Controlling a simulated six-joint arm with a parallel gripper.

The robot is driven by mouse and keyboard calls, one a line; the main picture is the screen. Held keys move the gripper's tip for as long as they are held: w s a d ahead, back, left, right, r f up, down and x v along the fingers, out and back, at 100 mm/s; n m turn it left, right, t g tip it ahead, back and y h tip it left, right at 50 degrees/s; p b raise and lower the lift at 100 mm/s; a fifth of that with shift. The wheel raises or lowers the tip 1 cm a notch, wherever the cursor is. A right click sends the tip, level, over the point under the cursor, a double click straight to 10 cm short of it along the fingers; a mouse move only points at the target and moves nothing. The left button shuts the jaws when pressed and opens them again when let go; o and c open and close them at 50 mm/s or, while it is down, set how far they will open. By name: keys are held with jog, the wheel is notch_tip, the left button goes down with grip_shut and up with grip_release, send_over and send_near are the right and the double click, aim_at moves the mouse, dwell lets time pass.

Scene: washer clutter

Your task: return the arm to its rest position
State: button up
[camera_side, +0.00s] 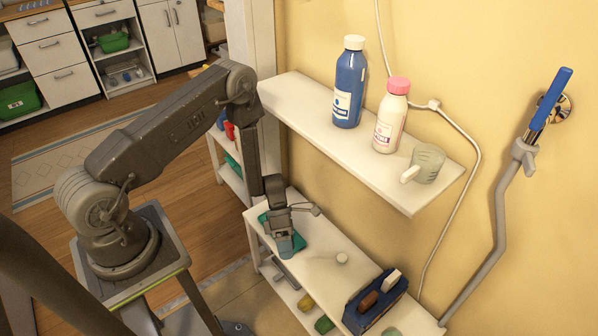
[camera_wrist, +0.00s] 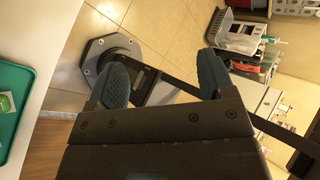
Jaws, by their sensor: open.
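My gripper (camera_side: 290,243) hangs at the end of my bent arm in the side view, over the left end of a low white bench, close to a teal tray (camera_side: 270,217). In the wrist view, the two blue-grey fingers of my gripper (camera_wrist: 165,78) stand wide apart with nothing between them. The gap opens onto floor and my own base. A green tray also shows at the left edge of the wrist view (camera_wrist: 12,85), with a light green item in it.
A wall shelf (camera_side: 330,125) holds a blue bottle (camera_side: 349,85), a white bottle with pink cap (camera_side: 391,115) and a cup (camera_side: 428,163). The low bench (camera_side: 318,240) carries a blue caddy (camera_side: 375,300) at right. A grey pipe (camera_side: 500,215) runs down the right wall.

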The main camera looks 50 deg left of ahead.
jog(key=s+d+r+m+y, duration=0.15)
jog(key=r+m, duration=0.55)
jog(key=r, duration=0.7)
jog(key=d+r+m+y, duration=0.1)
jog(key=d+r+m, duration=0.35)
jog(key=r, duration=0.95)
jog(key=s+a+r+m+t+y, duration=0.3)
jog(key=s+r+m+t, duration=0.1)
jog(key=r+m, duration=0.4)
jog(key=s+a+r+m+t+y, duration=0.3)
jog(key=s+r+m+t, duration=0.2)
jog(key=s+r+m, duration=0.2)
jog(key=r+m, duration=0.1)
jog(key=m, duration=0.1)
jog(key=shift+a+m, duration=0.35)
